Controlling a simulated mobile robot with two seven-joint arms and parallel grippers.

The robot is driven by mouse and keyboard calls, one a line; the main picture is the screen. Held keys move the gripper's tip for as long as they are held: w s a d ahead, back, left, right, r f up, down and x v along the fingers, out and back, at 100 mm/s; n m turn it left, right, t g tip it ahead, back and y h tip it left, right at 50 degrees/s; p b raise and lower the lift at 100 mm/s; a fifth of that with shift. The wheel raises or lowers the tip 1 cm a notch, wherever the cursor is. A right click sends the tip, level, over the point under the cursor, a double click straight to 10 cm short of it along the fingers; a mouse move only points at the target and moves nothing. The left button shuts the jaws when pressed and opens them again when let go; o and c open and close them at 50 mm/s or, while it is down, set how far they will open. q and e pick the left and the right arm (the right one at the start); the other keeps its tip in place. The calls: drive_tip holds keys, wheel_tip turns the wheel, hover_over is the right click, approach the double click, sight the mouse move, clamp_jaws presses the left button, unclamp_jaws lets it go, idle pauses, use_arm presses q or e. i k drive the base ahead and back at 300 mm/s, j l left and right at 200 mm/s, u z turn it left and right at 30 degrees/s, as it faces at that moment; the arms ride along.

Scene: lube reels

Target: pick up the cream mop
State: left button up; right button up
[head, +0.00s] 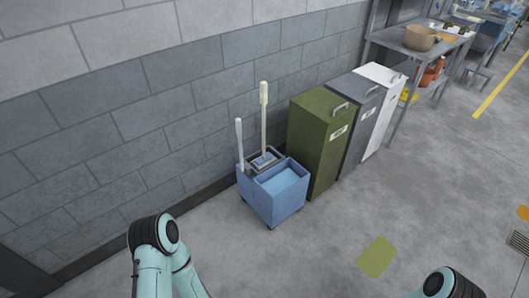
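The cream mop (264,112) stands nearly upright in a blue mop bucket (272,204), with only its long pale handle and thicker top end clearly showing. Its lower end goes down into the grey wringer part (255,162) at the back of the bucket, and its head is hidden or too small to tell. A second, shorter pale handle (239,143) rises at the bucket's left side. Parts of both my arms show at the bottom edge, but neither gripper is in view.
Olive (319,155), grey (361,117) and white bins (383,105) stand in a row right of the bucket, the olive one close beside it. A block wall (185,100) is behind. The floor in front of the bucket is clear. A metal table (392,38) stands farther back.

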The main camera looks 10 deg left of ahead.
sight(267, 159)
drive_tip(key=i+l, duration=0.15)
drive_tip(key=i, duration=0.5)
drive_tip(key=i+l, duration=0.2)
drive_tip(key=i, duration=0.45)
